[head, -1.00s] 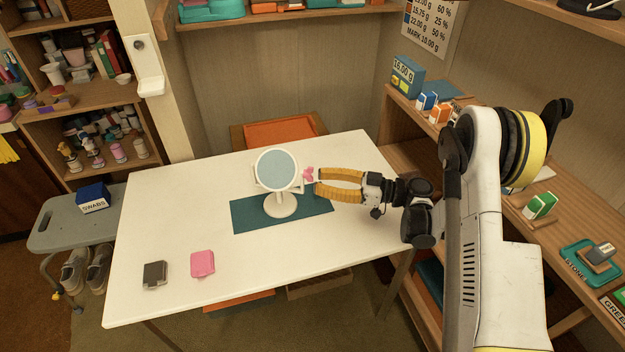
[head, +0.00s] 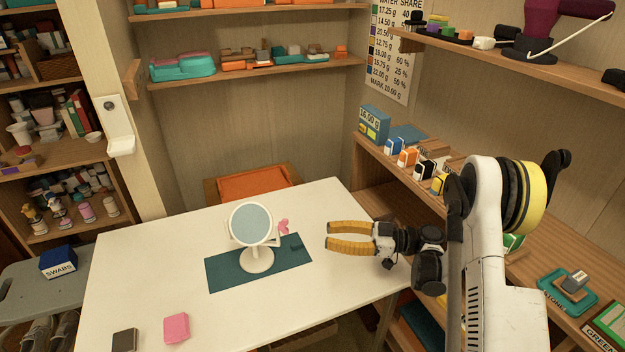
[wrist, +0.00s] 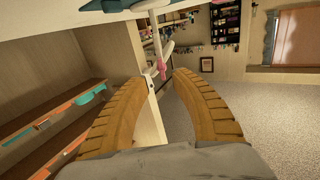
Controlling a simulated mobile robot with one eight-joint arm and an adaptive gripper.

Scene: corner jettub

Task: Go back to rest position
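A round white-framed mirror (head: 251,223) stands upright on a teal mat (head: 222,278) on the white table (head: 140,262). A small pink piece (head: 284,226) sits at the end of a short arm on the mirror's right side. The pink piece also shows in the wrist view (wrist: 161,69), beyond the gap between the fingers. My gripper (head: 328,238) is to the right of the mirror, above the table's right part, apart from the pink piece. Its two yellow fingers are spread with nothing between them.
A pink block (head: 176,328) and a dark grey block (head: 124,341) lie at the table's front left. A wooden shelf unit with small boxes (head: 408,157) stands close on the right. A grey bench with a blue box (head: 58,262) is at the left.

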